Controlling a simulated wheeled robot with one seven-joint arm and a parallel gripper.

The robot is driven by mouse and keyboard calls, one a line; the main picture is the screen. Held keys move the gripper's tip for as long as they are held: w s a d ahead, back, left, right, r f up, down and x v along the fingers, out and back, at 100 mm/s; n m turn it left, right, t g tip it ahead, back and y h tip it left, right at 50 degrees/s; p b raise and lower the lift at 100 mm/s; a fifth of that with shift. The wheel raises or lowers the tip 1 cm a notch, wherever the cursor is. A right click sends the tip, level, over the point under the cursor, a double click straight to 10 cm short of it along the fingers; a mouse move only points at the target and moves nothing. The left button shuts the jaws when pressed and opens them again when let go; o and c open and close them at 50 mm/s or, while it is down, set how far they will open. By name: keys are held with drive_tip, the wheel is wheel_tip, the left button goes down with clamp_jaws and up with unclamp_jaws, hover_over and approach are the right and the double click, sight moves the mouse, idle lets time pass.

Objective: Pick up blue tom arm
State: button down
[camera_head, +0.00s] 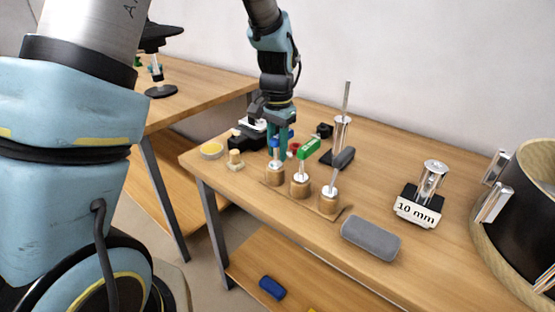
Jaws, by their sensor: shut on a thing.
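The blue tom arm (275,145) has a small blue top and a metal rod. It stands in the leftmost wooden holder (275,175) of a row on the table. My gripper (279,150) points down over it, with teal fingers on both sides of its top. The gripper is shut on the blue tom arm, and the fingers hide part of it. I cannot tell whether the rod is clear of its holder.
A grey case (371,238), a "10 mm" block (417,211) and a drum (530,220) are further right.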

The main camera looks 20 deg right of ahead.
drive_tip(key=shift+r, duration=0.15)
wheel_tip(320, 180, up, 11)
drive_tip(key=shift+b, duration=0.35)
wheel_tip(320, 180, up, 4)
drive_tip(key=p, duration=0.3)
drive_tip(key=shift+r+p, duration=0.15)
drive_tip(key=shift+p, duration=0.2)
drive_tip(key=shift+d, duration=0.1)
